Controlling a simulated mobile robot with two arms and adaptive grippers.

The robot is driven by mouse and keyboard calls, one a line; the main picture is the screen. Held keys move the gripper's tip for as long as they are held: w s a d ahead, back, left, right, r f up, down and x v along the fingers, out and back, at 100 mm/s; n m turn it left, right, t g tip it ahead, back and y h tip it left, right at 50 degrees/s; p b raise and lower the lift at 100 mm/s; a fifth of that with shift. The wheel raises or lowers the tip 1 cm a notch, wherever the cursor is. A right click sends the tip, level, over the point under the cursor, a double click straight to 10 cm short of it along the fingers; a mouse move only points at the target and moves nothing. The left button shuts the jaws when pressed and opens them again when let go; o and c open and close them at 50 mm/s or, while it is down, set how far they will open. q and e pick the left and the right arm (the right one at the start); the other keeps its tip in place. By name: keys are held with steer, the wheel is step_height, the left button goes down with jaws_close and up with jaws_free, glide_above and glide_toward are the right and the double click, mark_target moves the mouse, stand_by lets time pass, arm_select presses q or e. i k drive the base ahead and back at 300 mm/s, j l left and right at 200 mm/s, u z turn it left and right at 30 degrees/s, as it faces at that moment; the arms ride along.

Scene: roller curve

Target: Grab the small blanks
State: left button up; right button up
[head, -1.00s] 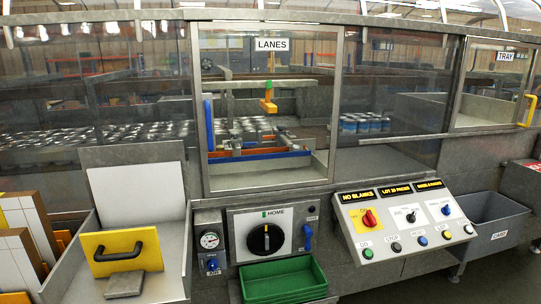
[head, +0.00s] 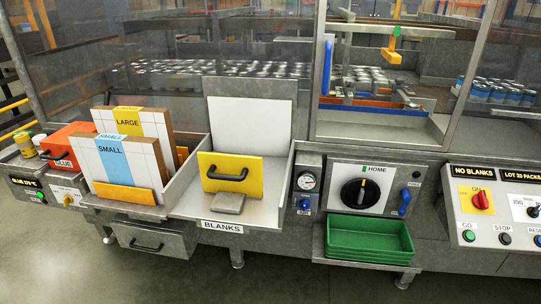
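The small blanks (head: 113,164) stand upright as a white and brown stack with a blue stripe marked SMALL, in a rack at the left of the machine. A yellow-orange block (head: 124,192) sits at their foot. The large blanks (head: 147,126), with a yellow stripe marked LARGE, stand just behind them. The tray labelled BLANKS (head: 255,210) is right of the small blanks. It holds a yellow plate with a black handle (head: 230,173) and a grey block (head: 228,203); a white panel stands behind. Neither of my grippers is in view.
An orange GLUE box (head: 68,146) and a yellow-capped jar (head: 25,145) are at the far left. A green bin (head: 368,239), a HOME dial (head: 355,191) and a control panel (head: 500,205) reading NO BLANKS are to the right. The floor at lower left is clear.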

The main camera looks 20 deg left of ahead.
mark_target(124, 160)
steer(key=u, duration=1.75)
steer(key=i+j+z, duration=0.3)
steer(key=i+j, duration=0.15)
steer(key=j, duration=0.3)
